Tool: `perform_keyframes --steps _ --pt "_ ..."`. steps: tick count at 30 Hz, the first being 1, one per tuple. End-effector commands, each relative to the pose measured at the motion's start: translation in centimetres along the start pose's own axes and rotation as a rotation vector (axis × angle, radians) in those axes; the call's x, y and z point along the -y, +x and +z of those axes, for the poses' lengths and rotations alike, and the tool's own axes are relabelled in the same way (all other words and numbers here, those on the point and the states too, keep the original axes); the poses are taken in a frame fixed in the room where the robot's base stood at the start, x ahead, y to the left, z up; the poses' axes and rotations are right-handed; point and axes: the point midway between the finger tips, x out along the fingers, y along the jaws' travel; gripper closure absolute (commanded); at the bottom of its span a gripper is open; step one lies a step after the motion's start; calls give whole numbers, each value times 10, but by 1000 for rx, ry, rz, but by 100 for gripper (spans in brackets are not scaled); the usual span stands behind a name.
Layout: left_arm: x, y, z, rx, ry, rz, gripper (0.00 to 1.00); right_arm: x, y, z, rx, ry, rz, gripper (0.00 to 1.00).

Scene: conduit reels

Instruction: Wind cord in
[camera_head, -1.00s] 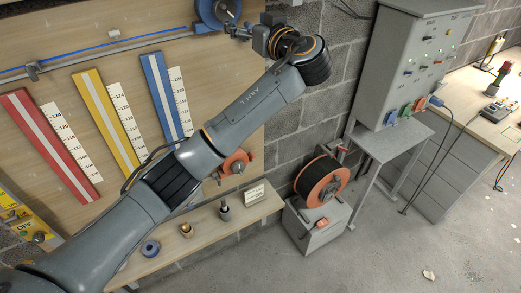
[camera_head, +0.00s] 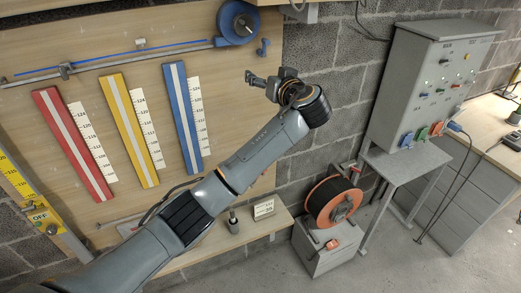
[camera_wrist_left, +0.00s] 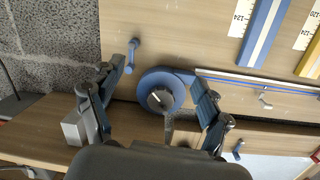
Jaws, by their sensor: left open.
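A blue reel (camera_head: 237,22) is mounted at the top right of the wooden board; its round face shows in the left wrist view (camera_wrist_left: 158,92). Blue cord (camera_head: 120,55) runs from it leftward along a metal rail. A small blue handle-like piece (camera_head: 263,47) sits just right of the reel; it also shows in the left wrist view (camera_wrist_left: 132,54). My left gripper (camera_head: 251,79) is open and empty, below the reel and this piece in the head view. In the left wrist view the reel appears between the spread fingers. My right gripper is not in view.
Red, yellow and blue striped strips (camera_head: 182,115) with scales are on the board. A shelf (camera_head: 262,226) runs along its foot. An orange-flanged reel (camera_head: 333,201) stands on a grey box at right. A grey control cabinet (camera_head: 430,85) stands further right.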

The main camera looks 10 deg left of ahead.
Motion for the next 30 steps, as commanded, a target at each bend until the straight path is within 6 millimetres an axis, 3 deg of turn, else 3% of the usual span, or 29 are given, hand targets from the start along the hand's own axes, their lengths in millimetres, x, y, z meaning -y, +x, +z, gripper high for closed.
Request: perform_keyframes --steps 15,30 --pt "-16 27 102 132 127 75 22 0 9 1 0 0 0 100" --pt "-24 41 200 250 225 152 22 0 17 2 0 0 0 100"
